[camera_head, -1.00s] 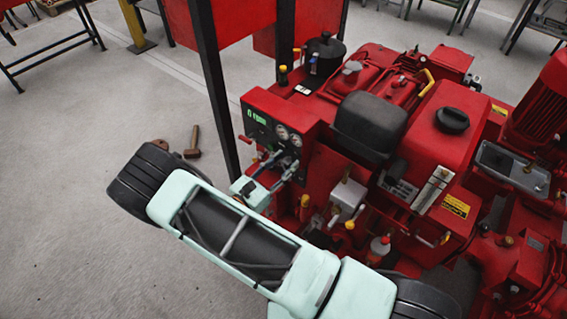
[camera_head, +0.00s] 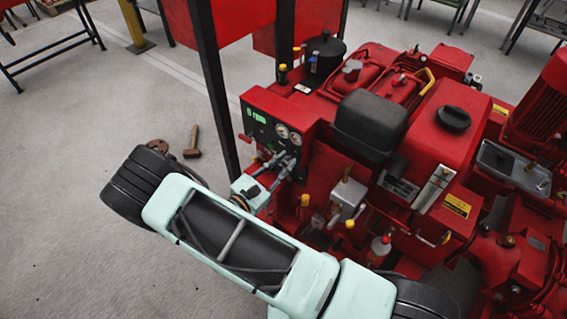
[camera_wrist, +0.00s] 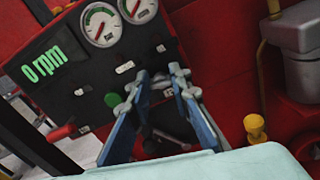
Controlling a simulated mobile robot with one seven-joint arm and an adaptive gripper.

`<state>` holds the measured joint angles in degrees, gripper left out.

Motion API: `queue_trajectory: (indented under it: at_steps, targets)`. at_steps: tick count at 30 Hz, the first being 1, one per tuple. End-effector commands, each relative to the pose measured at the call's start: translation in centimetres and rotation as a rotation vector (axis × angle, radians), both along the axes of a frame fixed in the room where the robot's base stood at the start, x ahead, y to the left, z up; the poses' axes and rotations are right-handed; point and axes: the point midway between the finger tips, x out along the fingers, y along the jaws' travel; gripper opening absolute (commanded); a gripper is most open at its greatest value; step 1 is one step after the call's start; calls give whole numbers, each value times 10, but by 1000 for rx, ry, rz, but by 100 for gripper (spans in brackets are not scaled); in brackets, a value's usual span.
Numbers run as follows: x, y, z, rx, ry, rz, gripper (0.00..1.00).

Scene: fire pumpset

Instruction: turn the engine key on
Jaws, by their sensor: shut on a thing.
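The black control panel (camera_head: 262,128) is on the front of the red pumpset; it also fills the upper left of the wrist view (camera_wrist: 88,72). Its green display (camera_wrist: 43,66) reads 0 rpm. My gripper (camera_head: 289,158) is at the panel's lower right. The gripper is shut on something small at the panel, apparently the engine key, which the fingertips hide. I cannot tell how far the key is turned.
Two round gauges (camera_wrist: 101,24) sit above the fingers, and a green button (camera_wrist: 112,100) is left of them. A yellow-capped fitting (camera_wrist: 255,127) stands at the right. A black post (camera_head: 214,85) rises left of the panel. A hammer (camera_head: 193,142) lies on open floor.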

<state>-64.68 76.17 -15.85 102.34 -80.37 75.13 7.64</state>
Motion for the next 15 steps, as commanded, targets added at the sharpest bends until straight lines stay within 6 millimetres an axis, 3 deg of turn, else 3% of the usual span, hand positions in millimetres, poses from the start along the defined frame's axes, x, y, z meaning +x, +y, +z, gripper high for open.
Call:
queue_trajectory:
  at_steps: [15]
  targets:
    - [-1,0,-2,328,-256,1,0]
